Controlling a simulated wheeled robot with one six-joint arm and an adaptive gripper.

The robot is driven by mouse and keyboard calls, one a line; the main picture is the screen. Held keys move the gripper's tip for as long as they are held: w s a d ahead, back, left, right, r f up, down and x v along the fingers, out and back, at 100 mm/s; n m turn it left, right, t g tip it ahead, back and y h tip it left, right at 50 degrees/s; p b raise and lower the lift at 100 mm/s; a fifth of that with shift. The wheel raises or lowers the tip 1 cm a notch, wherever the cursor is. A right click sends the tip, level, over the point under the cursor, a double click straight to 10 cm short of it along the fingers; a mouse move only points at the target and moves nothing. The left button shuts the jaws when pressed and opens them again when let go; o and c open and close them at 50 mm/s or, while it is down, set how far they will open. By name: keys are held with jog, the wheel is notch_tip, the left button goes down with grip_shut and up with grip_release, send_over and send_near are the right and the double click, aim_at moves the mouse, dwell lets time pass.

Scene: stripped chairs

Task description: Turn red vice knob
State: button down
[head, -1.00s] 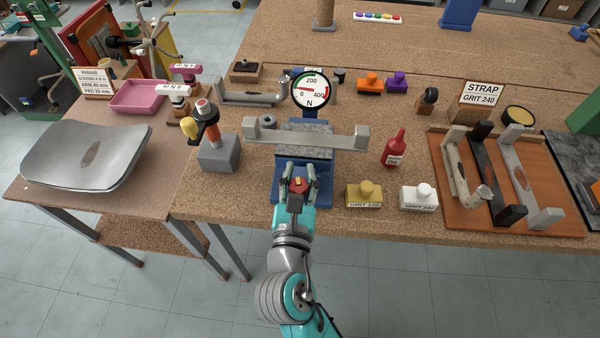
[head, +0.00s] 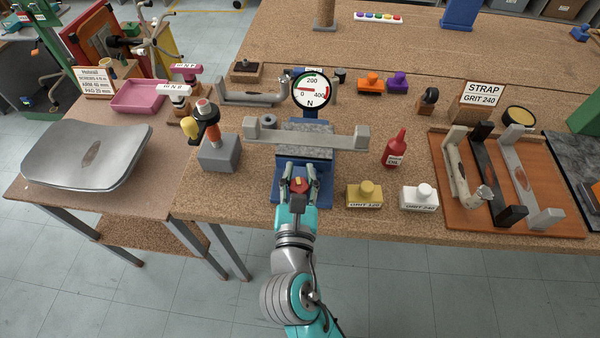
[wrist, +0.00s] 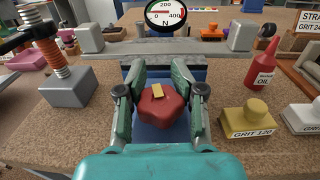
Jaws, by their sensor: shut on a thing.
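The red vice knob (wrist: 161,106) has a lobed rim and a yellow mark on its top. It sits at the front of the blue vice (head: 318,189). My gripper (wrist: 162,100) is shut on the knob, with one finger on each side; it also shows in the head view (head: 299,182). A grey bar with upright ends (head: 345,139) lies across the vice. The round force gauge (head: 311,90) stands behind the vice, its red needle on the left part of the dial near 0.
A yellow block marked GRIT 120 (head: 364,196), a white grit block (head: 419,198) and a red oil bottle (head: 395,149) stand to the right. A grey block with an orange spring post (head: 219,153) stands to the left. The bench front edge is close below the gripper.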

dwell(0.4)
jog(key=c, duration=0.9)
grip_release()
jog(key=shift+c, duration=0.2)
jog(key=shift+s, duration=0.15)
jog(key=s, duration=1.1)
jog(key=shift+s+d, duration=0.15)
jog(key=shift+s, duration=0.25)
